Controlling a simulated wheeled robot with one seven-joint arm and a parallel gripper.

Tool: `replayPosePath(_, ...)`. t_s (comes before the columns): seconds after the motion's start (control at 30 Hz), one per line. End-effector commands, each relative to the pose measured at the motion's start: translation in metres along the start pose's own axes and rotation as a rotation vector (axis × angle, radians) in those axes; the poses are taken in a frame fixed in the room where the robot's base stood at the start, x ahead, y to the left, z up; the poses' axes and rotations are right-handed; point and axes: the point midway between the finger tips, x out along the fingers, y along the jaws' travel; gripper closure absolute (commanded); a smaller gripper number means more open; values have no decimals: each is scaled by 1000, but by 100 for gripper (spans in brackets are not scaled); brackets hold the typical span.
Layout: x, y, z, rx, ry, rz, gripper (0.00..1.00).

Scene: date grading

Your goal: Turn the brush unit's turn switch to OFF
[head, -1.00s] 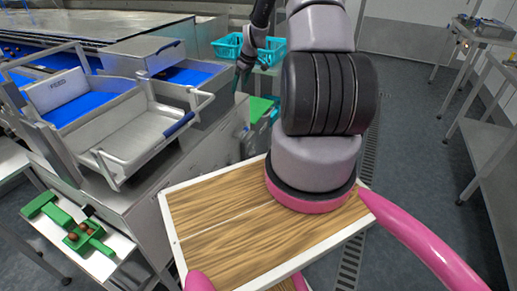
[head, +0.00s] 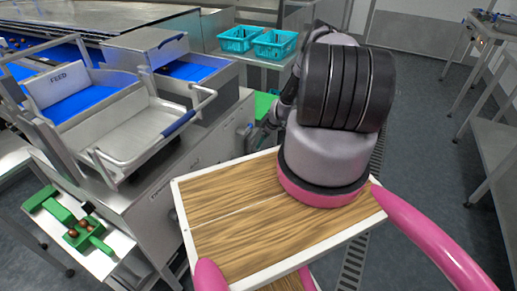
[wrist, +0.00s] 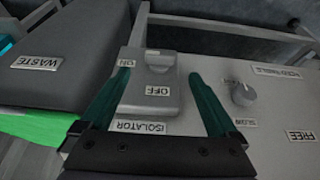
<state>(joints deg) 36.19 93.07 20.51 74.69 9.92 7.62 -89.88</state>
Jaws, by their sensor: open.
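The turn switch (wrist: 150,88) is a grey block with a raised part, seen in the wrist view with ON and OFF plates and an ISOLATOR plate (wrist: 139,127) by it. My gripper (wrist: 160,76) is open, its two teal fingers on either side of the switch. I cannot tell whether either finger touches it, nor clearly which way the switch is set. In the head view my gripper (head: 251,139) is small and dark beside the right end of the steel machine (head: 165,195); the switch cannot be made out there.
A round knob (wrist: 243,93) with a SLOW plate sits right of the switch. A dark grey part marked WASTE (wrist: 65,60) stands to the left, above a green surface (wrist: 35,124). Teal baskets (head: 237,40) stand behind. A steel rail (wrist: 225,22) runs beyond the switch.

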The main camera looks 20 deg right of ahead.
Motion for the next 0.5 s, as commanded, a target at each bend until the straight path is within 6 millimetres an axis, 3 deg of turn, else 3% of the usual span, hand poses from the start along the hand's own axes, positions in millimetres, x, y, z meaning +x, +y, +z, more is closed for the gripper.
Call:
replayPosePath(0.23, 48, -2, 0, -2, -1, 0, 5)
replayPosePath(0.5, 69, 0, 0, -1, 0, 0, 5)
